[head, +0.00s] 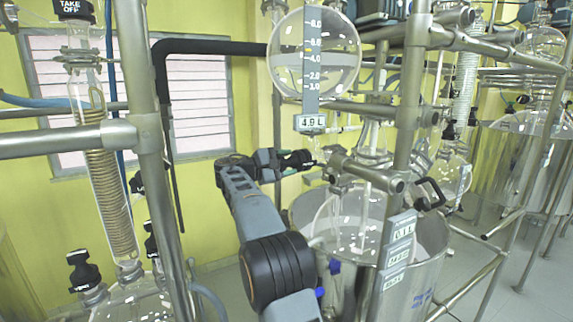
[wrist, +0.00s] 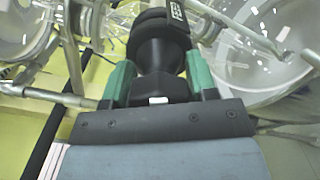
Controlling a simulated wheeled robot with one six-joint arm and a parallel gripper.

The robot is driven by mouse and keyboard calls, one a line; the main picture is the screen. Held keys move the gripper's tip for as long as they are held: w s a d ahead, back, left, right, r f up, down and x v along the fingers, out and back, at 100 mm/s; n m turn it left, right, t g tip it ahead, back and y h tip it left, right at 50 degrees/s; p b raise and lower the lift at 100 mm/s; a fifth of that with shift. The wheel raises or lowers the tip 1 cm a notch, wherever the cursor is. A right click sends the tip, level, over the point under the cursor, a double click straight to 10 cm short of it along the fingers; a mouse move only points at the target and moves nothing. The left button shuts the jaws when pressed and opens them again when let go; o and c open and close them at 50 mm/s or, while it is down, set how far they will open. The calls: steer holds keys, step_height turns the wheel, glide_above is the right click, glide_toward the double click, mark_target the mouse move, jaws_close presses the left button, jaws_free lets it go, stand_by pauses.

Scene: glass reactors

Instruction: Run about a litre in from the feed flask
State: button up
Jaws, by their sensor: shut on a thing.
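The feed flask (head: 345,52) is a round glass vessel at the upper middle of the head view, with a level scale and a display (head: 311,123) reading 4.9 L. Below it stands a glass reactor vessel (head: 345,225) inside a metal jacket; its display (head: 401,231) seems to read 0.1 L. My gripper (head: 291,160) is between them, below the flask. In the wrist view its green fingers are shut on a black valve handle (wrist: 158,45) with a small white label, too small to read surely. The valve's outlet is hidden.
Metal frame posts (head: 410,110) and rails surround the reactor. A coil condenser (head: 108,170) marked TAKE OFF stands at the left, with black valve knobs (head: 84,270) below. More glass reactors (head: 520,150) stand at the right. Floor shows at the lower right.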

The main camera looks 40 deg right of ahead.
steer(key=o, duration=0.9)
steer(key=a, duration=0.4)
steer(key=w+a+b, duration=0.1)
steer(key=a, duration=0.4)
steer(key=w+a+b, duration=0.1)
steer(key=a, duration=0.3)
steer(key=shift+a, duration=0.35)
